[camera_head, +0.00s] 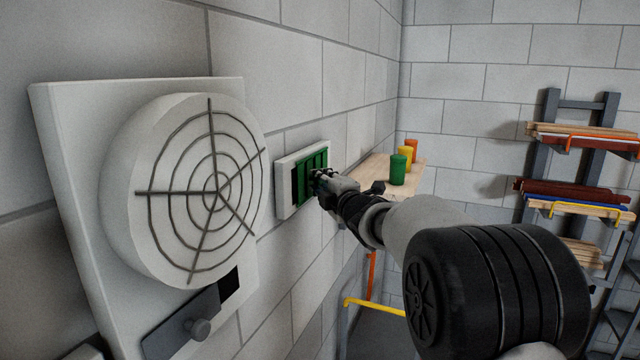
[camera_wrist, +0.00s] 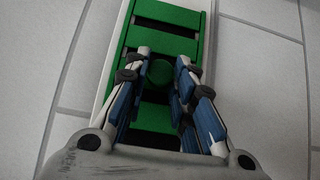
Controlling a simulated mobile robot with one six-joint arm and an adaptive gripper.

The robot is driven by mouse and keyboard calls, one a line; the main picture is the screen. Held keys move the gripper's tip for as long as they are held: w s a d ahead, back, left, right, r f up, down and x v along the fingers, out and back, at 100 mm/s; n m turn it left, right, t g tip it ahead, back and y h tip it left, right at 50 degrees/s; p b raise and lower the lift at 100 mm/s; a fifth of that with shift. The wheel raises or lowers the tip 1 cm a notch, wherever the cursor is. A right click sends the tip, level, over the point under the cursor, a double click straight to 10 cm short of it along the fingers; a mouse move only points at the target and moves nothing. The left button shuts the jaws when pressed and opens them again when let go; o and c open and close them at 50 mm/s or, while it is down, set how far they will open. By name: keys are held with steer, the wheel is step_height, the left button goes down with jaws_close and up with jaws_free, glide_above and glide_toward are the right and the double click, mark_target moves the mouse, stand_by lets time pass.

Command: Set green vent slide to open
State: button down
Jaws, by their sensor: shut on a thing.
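The green vent slide (camera_head: 306,183) is a slatted green plate in a white frame (camera_head: 284,205) on the block wall. A dark strip shows at its left side in the head view. In the wrist view the green slide (camera_wrist: 165,42) has dark slots between its green slats, and the white frame (camera_wrist: 113,55) runs along its side. My gripper (camera_head: 322,178) is at the front of the slide. In the wrist view my gripper (camera_wrist: 161,75) has its fingers on both sides of a round green knob (camera_wrist: 160,71), shut on it. The fingers hide part of the slide.
A round white fan grille (camera_head: 190,190) on a panel stands left of the vent, with a grey sliding plate (camera_head: 180,325) below it. A wooden shelf (camera_head: 372,167) with green, yellow and orange cups is beyond my gripper. A rack (camera_head: 545,150) of battens stands at the right.

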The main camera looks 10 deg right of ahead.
steer(key=c, duration=1.8)
jaws_free()
steer(key=shift+r, duration=0.15)
steer(key=o, duration=0.5)
steer(key=shift+w+d, duration=0.15)
steer(key=shift+d, duration=0.05)
steer(key=shift+c, duration=0.2)
steer(key=shift+a, duration=0.1)
steer(key=s+d, duration=0.2)
steer(key=s, duration=1)
steer(key=shift+d, duration=0.15)
steer(key=shift+f, duration=0.2)
